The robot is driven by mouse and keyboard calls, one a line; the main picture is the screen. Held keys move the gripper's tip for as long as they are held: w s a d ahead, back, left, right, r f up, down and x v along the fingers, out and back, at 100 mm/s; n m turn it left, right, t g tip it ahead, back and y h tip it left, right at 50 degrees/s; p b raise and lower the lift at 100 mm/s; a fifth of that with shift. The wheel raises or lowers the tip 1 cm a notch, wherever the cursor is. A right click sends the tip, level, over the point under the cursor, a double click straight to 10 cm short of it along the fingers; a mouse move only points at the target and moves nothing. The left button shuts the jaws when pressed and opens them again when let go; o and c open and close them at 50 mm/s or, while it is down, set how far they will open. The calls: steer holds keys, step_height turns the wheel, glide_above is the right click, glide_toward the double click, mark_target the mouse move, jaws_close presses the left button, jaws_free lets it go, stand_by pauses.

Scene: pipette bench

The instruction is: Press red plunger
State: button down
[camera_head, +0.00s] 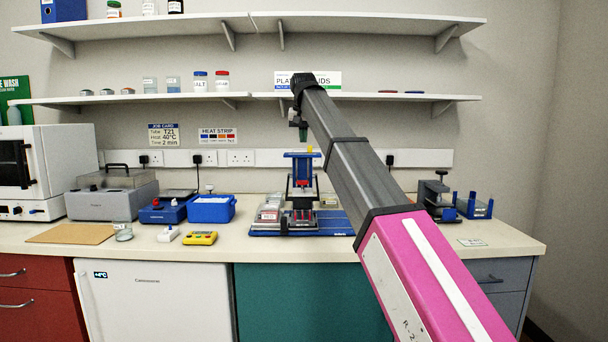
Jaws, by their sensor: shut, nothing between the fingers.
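A blue and dark stand (290,156) stands on the bench near the middle, with a small yellow piece (310,149) at its top. A small red part (302,184) shows inside its frame; it is too small to tell whether this is the plunger. My gripper (303,135) hangs from the end of my arm, pointing down above the stand. Its tip looks shut and empty, and a gap shows between it and the stand's top. The fingers are small and hard to make out.
A blue base mat (335,222) lies under the stand. Left are a blue tub (211,209), a yellow device (200,238) and a grey box (112,200). A dark clamp-like device (434,196) and blue rack (474,207) stand right. A shelf (240,97) runs behind.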

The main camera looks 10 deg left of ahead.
mark_target(303, 181)
steer(key=x, duration=0.8)
steer(key=s+x, duration=0.1)
steer(key=x, duration=0.4)
steer(key=shift+d+f, duration=0.1)
steer(key=shift+w+f, duration=0.1)
steer(key=shift+f, duration=0.35)
steer(key=shift+f, duration=1.2)
